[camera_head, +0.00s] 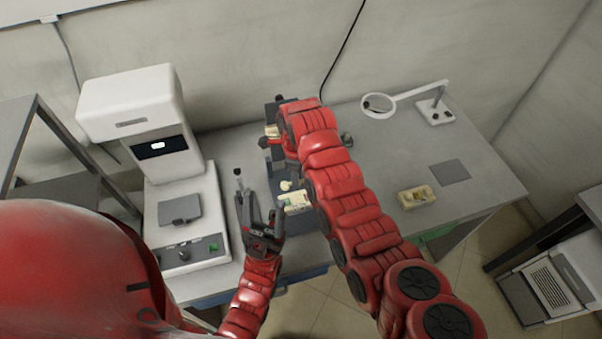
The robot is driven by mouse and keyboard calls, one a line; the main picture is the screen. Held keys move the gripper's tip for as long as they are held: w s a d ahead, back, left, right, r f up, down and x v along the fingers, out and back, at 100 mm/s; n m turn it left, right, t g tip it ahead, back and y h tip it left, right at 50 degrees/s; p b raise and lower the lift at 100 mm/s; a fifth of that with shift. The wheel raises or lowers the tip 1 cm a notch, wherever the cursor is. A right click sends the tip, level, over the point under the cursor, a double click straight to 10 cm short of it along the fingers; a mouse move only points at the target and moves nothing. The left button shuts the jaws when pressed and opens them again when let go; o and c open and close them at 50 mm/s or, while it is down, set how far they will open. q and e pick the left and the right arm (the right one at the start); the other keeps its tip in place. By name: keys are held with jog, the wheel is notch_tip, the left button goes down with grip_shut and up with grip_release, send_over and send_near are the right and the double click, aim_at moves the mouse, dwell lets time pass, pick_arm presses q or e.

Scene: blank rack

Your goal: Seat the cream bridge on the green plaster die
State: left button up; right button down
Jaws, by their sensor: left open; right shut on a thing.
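My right arm reaches across the bench, and its red wrist hides most of my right gripper, so the thing held in it cannot be made out. A small cream piece (271,131) shows just left of that wrist among dark parts; whether it is the cream bridge, I cannot tell. My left gripper (259,195) is open and empty, low over the front of the bench. Just right of it is a cream block (294,203) with a small rounded cream piece (286,186) behind it. I cannot make out the green plaster die for certain.
A white machine (182,215) stands on the left of the grey bench. A cream tray (417,197), a dark grey mat (450,173) and a ring magnifier (379,106) on a stand are on the right. Bare bench lies between the tray and magnifier.

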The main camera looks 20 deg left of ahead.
jog(key=shift+f+b, duration=0.2)
jog(key=shift+b, duration=0.35)
jog(key=shift+f+b, duration=1.7)
jog(key=shift+f, duration=0.95)
jog(key=shift+b, duration=0.4)
jog(key=shift+b, duration=0.3)
